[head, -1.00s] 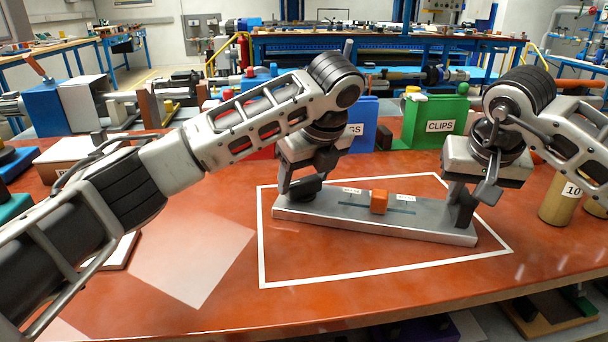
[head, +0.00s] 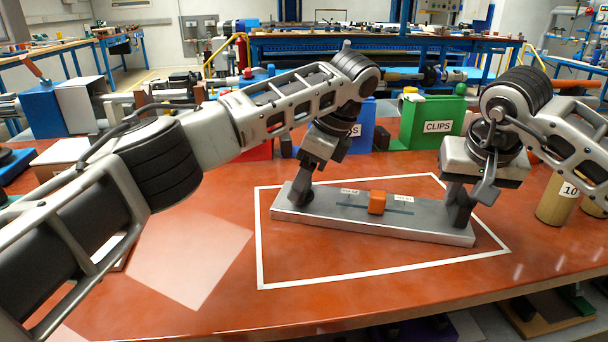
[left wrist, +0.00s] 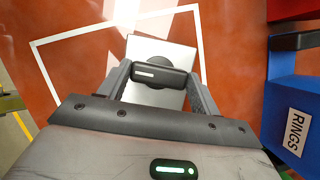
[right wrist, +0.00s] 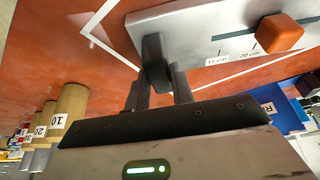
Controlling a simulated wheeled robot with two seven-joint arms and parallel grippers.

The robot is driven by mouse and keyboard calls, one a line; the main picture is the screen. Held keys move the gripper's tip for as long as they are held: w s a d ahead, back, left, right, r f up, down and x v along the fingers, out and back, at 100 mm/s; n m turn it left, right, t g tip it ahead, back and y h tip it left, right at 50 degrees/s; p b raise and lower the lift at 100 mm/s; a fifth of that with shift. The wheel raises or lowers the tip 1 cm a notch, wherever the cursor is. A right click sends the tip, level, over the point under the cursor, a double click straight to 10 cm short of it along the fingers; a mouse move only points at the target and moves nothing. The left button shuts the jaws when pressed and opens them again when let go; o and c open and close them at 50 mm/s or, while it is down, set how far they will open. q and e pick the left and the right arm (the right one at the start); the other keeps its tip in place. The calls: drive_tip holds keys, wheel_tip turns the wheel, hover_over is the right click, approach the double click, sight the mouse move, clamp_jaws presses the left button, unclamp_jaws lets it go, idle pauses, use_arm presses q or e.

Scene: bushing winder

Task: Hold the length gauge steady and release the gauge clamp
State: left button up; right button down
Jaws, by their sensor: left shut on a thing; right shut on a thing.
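The length gauge (head: 350,224) is a long grey metal bar lying on the orange-red bench inside a white outline. An orange block (head: 377,203) sits at its slot, beside small scale labels. My left gripper (head: 300,195) is shut on the dark clamp knob at the gauge's left end. In the left wrist view the knob (left wrist: 147,74), a black bar with a white mark on a round base, lies between the fingers. My right gripper (head: 459,205) is shut on a dark upright post at the right end; the post (right wrist: 155,62) shows in the right wrist view.
Behind the gauge stand a green CLIPS box (head: 432,122) and a blue box (head: 362,122), labelled RINGS in the left wrist view (left wrist: 297,130). Tan numbered cylinders (head: 555,202) stand to the right. The bench in front of the gauge is clear.

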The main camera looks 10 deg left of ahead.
drive_tip(key=shift+a, duration=0.1)
idle(0.5)
use_arm(q)
drive_tip(key=o, duration=1)
drive_tip(key=shift+r, duration=0.1)
drive_tip(key=shift+v, duration=5.95)
drive_tip(key=shift+d, duration=0.1)
use_arm(e)
drive_tip(key=c, duration=1.1)
unclamp_jaws()
